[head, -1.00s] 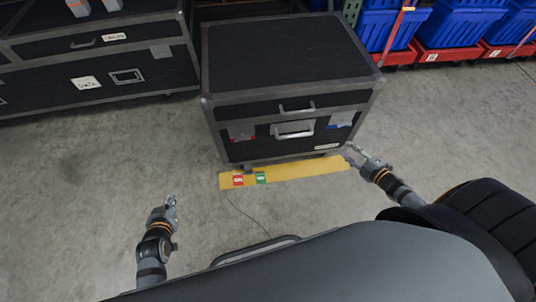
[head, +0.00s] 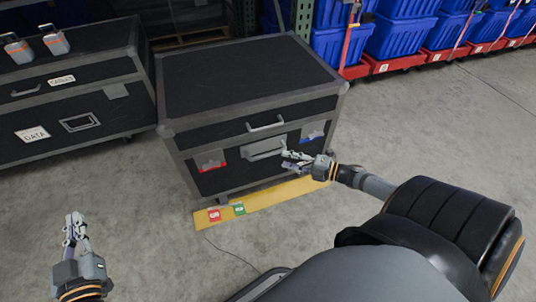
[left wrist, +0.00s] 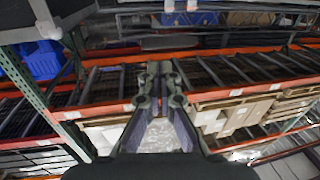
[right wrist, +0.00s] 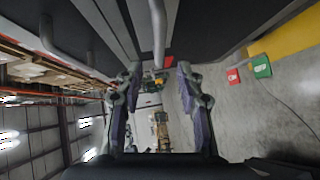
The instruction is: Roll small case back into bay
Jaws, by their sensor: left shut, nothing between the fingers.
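The small case (head: 250,85), black with grey metal edges, stands upright on the floor in the middle of the head view. Its front has an upper handle (head: 265,124) and a lower handle (head: 262,149). A yellow floor strip (head: 265,198) lies along its front foot. My right gripper (head: 288,160) is open in front of the case, by the right end of the lower handle. In the right wrist view a grey handle bar (right wrist: 158,30) shows ahead, between the spread fingertips; contact cannot be told. My left gripper (head: 73,228) is shut and empty, over bare floor at left.
A long black case (head: 70,90) stands to the left with two grey-orange items (head: 55,41) on top. Blue totes (head: 401,38) on red dollies (head: 437,54) line the back right.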

